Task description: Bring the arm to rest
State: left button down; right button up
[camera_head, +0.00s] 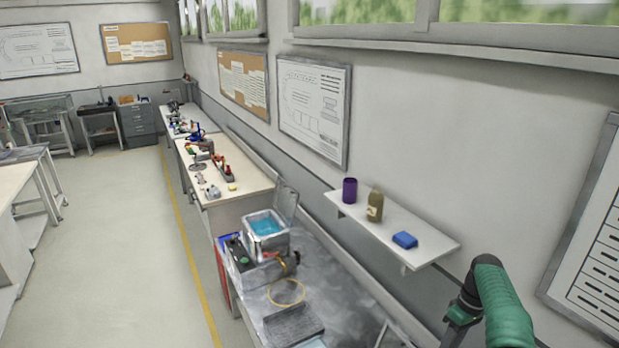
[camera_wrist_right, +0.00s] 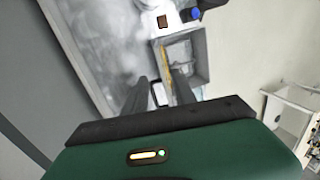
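My right arm (camera_head: 497,305) is green and comes in at the lower right of the head view, with a dark part at its bend. In the right wrist view, the two dark fingers of my right gripper (camera_wrist_right: 157,88) stand apart with a gap between them. I see nothing held between them. A grey metal work surface and a grey open box (camera_wrist_right: 203,62) lie beyond the fingers. My left arm and left gripper are not in view.
A metal bench (camera_head: 345,312) with a thin yellow ring (camera_head: 286,292) and a blue-filled basin (camera_head: 266,224) stands below.

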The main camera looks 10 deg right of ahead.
jog(key=s+a+f+m+t+h+b, duration=0.1)
jog(key=a+f+b, duration=0.2)
jog(key=a+b, duration=0.35)
jog(key=s+a+f+h+b, duration=0.1)
jog(key=a+f+b, duration=0.25)
jog(key=a, duration=0.65)
jog(key=s+a+f+m+t+b, duration=0.1)
jog(key=s+a+f+b, duration=0.3)
jog(key=s, duration=0.5)
jog(key=s+a+f+m+t+b, duration=0.1)
jog(key=s+a+f+b, duration=0.3)
jog(key=s+a, duration=0.3)
jog(key=s+b, duration=0.1)
jog(key=s, duration=0.2)
jog(key=shift+f+m+t+h, duration=0.2)
jog(key=shift+m+t+h, duration=0.1)
jog(key=shift+t+h, duration=0.1)
jog(key=shift+s+a+r, duration=0.1)
jog(key=shift+a, duration=0.2)
jog(key=shift+d, duration=0.15)
